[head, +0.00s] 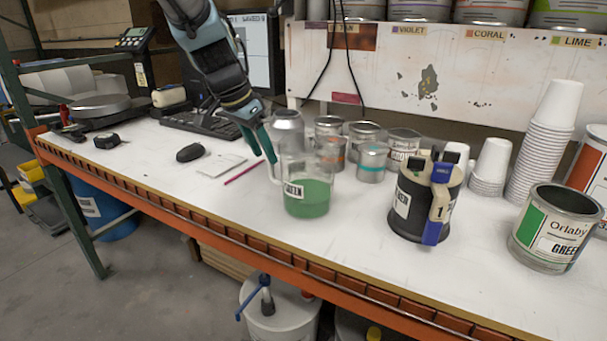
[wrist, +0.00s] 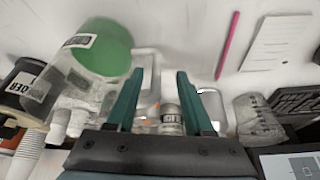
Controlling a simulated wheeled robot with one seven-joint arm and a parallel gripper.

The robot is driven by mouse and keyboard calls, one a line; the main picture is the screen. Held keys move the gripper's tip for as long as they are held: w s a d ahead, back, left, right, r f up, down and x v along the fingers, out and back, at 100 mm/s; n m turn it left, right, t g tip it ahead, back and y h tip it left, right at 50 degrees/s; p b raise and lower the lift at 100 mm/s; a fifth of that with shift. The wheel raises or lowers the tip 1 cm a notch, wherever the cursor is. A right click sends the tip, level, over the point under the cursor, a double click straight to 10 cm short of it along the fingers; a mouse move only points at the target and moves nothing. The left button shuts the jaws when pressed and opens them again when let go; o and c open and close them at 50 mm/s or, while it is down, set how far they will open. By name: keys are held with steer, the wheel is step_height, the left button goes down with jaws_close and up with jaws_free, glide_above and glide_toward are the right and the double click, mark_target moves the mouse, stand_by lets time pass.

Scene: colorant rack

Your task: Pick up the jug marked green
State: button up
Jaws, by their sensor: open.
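The jug marked green (head: 307,196) is clear, with green liquid in its lower part and a GREEN label. It stands upright near the middle of the bench. My gripper (head: 264,156) is at its left, by the handle, pointing down with teal fingers. In the wrist view the jug (wrist: 103,48) lies at upper left. Its pale handle (wrist: 152,62) shows between the open fingers (wrist: 160,72), closer to the left one. I cannot tell whether a finger touches it.
Several metal cans (head: 372,162) stand behind the jug. A black container with a blue handle (head: 424,205) and an Orlaby can (head: 553,228) stand to the right, with stacked white cups (head: 547,130) behind. A pink pencil (head: 243,173) lies left. The bench front is clear.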

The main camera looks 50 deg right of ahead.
steer(key=shift+s+p+x, duration=0.2)
steer(key=shift+p+x, duration=0.2)
steer(key=shift+x, duration=1.55)
steer(key=shift+a, duration=0.1)
steer(key=shift+c, duration=0.4)
jaws_close()
